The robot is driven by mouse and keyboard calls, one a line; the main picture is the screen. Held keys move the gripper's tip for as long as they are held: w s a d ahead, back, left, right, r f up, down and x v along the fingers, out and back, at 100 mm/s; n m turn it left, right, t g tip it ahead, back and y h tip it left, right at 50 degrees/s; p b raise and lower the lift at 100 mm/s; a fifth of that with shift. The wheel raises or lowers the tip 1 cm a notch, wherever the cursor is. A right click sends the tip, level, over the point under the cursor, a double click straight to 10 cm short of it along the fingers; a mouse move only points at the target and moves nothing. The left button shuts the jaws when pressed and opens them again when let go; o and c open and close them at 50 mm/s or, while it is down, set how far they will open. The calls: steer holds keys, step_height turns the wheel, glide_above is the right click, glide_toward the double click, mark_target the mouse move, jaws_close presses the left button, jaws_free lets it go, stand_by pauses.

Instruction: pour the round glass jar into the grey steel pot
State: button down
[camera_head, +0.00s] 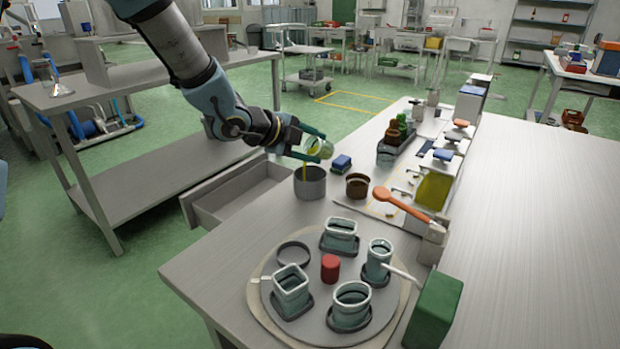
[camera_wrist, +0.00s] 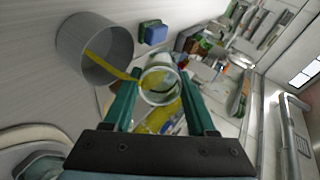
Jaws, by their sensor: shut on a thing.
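My gripper (camera_head: 318,144) is shut on the round glass jar (camera_head: 320,148), which is tilted well over above the table. In the wrist view the jar (camera_wrist: 159,84) sits between the two green fingers, its mouth toward the pot. A thin yellow stream runs from the jar into the grey steel pot (camera_head: 310,187). The pot stands upright on the table, below and left of the jar. It also shows in the wrist view (camera_wrist: 95,48), with the stream passing over its rim and into it. How much liquid is in the pot cannot be seen.
A brown cup (camera_head: 357,186) and a blue block (camera_head: 341,163) stand just right of the pot. An open drawer (camera_head: 235,194) juts out at the left. A round tray (camera_head: 262,307) with several glass jars is in front. The table's right side is clear.

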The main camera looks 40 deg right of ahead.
steer(key=shift+a+h+b, duration=0.1)
steer(key=shift+h+b, duration=0.4)
steer(key=shift+b, duration=0.6)
steer(key=shift+a+f+h+b, duration=0.15)
steer(key=shift+f+h+b, duration=0.65)
steer(key=shift+b, duration=1.65)
steer(key=shift+r+h+b, duration=0.25)
steer(key=shift+h+b, duration=0.75)
steer(key=shift+b, duration=1.65)
steer(key=shift+a+h+b, duration=0.15)
steer(key=shift+h+b, duration=0.85)
steer(key=shift+b, duration=2.35)
